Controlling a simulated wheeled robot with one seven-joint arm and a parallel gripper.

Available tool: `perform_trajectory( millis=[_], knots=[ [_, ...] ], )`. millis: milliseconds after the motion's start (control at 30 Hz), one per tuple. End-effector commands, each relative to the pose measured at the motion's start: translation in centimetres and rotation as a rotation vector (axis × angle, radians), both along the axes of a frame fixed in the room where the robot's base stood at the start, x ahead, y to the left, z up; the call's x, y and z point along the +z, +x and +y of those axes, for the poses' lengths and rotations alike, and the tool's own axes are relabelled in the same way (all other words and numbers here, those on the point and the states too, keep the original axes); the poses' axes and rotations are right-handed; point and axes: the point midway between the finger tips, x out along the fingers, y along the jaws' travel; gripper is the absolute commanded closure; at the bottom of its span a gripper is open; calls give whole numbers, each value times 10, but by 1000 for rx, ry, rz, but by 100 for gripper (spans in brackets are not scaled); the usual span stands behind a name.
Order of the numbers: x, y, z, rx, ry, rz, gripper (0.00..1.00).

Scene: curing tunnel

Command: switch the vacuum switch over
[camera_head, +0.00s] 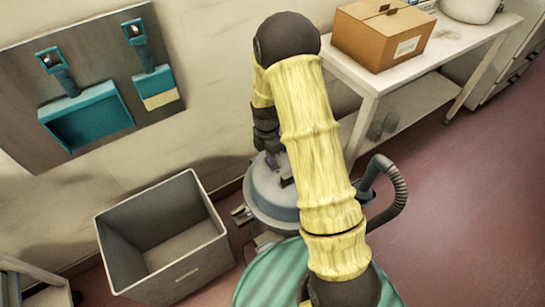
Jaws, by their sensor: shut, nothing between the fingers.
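A grey drum-shaped vacuum (268,205) with a ribbed dark hose (398,190) stands on the floor below my yellow-sleeved arm. My arm covers the right part of its lid. My gripper (272,160) points down just over the back of the lid. It is shut and empty. A small dark part (287,182) sits on the lid near the fingertips, and I cannot tell whether it is the switch or which way it is set. I also cannot tell whether the gripper touches the lid.
An open grey bin (207,225) stands left of the vacuum. A wall board (105,115) holds a teal dustpan (88,117) and brush (157,88). A white table (455,55) carries a cardboard box (383,35) at the back right. The reddish floor at right is clear.

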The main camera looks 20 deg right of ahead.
Motion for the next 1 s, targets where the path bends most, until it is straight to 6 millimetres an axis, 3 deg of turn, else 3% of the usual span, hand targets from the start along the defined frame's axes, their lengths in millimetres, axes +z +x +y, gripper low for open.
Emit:
perform_trajectory(
  millis=[467,833,1000],
  knots=[
    [9,0,-2,-3,0,0,100],
    [50,-3,1,7,0,-2,100],
    [83,-8,0,5,1,-3,100]
  ],
)
